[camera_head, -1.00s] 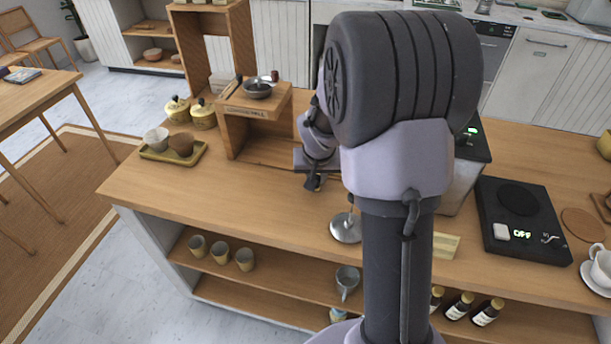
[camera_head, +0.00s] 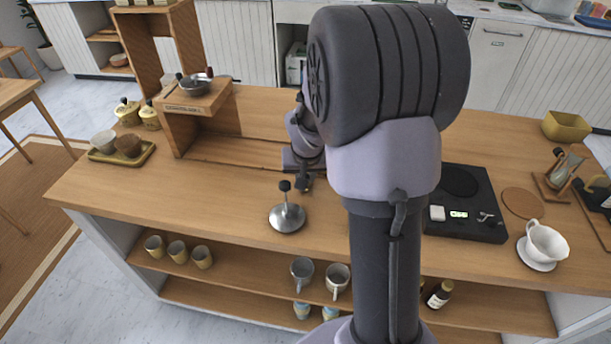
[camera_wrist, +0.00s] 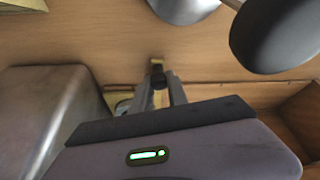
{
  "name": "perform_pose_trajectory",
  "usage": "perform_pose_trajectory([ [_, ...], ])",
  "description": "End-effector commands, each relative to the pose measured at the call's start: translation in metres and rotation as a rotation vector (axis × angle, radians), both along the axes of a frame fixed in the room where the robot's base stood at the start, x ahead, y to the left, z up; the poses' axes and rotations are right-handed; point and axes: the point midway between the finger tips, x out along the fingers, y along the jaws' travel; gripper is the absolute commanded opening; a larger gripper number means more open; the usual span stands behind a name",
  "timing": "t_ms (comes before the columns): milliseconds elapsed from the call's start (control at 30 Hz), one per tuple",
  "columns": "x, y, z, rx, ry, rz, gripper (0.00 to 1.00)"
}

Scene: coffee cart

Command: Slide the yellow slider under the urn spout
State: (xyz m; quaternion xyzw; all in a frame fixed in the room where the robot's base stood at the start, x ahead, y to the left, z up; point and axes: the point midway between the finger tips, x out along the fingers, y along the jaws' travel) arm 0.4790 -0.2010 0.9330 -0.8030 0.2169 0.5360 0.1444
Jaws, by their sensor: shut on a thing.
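In the wrist view, my gripper (camera_wrist: 159,88) points at the wooden counter, its fingers close together around a small dark piece with a yellowish end. Yellow parts of what looks like the slider (camera_wrist: 121,104) show beside and beyond the fingers; the rest is hidden by my gripper. A grey metal body (camera_wrist: 38,112), probably the urn, stands close on the left. I cannot make out its spout. In the head view my gripper (camera_head: 304,184) is low over the counter, and my arm hides the urn and slider.
The front left counter is clear.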

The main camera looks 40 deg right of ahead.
Motion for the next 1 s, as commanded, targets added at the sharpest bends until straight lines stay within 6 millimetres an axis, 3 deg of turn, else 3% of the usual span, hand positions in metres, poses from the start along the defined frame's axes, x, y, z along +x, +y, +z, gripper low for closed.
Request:
perform_pose_trajectory([
  [200,-0.002,-0.001,-0.001,0.0,0.005,-0.002,0.0],
  [233,-0.002,-0.001,-0.001,0.0,0.005,-0.002,0.21],
  [333,-0.002,-0.001,-0.001,0.0,0.005,-0.002,0.41],
  [633,-0.001,-0.001,0.0,-0.001,0.003,-0.001,0.41],
  [733,-0.004,0.001,0.009,-0.001,0.003,-0.001,0.41],
  [1000,-0.026,0.014,0.077,-0.002,0.0,-0.001,0.41],
])
